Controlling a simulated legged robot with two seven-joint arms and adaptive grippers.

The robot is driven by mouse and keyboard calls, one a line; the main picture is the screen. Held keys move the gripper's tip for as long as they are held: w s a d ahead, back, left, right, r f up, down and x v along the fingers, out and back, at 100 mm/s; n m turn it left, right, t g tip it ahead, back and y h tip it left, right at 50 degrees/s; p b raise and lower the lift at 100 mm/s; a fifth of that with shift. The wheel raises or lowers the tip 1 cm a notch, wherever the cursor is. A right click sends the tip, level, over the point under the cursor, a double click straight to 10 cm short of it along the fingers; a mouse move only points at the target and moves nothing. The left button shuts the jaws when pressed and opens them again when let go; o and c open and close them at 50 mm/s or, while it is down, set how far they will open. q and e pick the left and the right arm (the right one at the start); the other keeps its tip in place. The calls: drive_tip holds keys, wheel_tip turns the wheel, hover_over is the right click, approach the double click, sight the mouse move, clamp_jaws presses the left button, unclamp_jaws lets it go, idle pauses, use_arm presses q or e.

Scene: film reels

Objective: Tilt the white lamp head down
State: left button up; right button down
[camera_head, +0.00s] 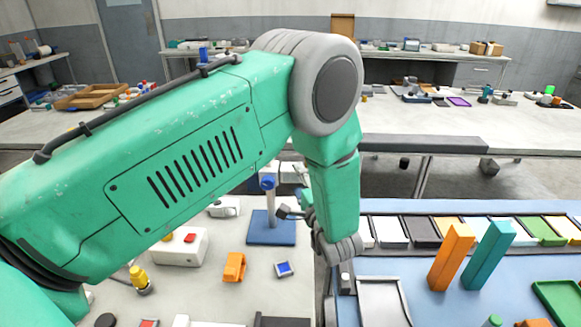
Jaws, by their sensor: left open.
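A stand with a blue square base (271,232), a grey post and a blue knob (267,183) stands on the left white bench, just left of my left wrist. Pale parts (292,172) show behind my arm near the top of the post; I cannot tell whether they belong to the white lamp head, which is mostly or wholly hidden. My left arm reaches across the view and bends down. My left gripper (288,212) is open, partly hidden by the wrist, and close to the right of the post. Contact cannot be told. My right gripper is out of view.
On the right blue bench stand tall orange (451,257) and teal (486,255) blocks, beside a grey tray (382,302).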

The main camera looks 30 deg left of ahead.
sight(290, 169)
use_arm(q)
drive_tip(key=x, duration=0.6)
drive_tip(key=shift+s, duration=0.1)
drive_tip(key=shift+w+a, duration=0.2)
drive_tip(key=shift+w, duration=0.1)
drive_tip(key=shift+d, duration=0.1)
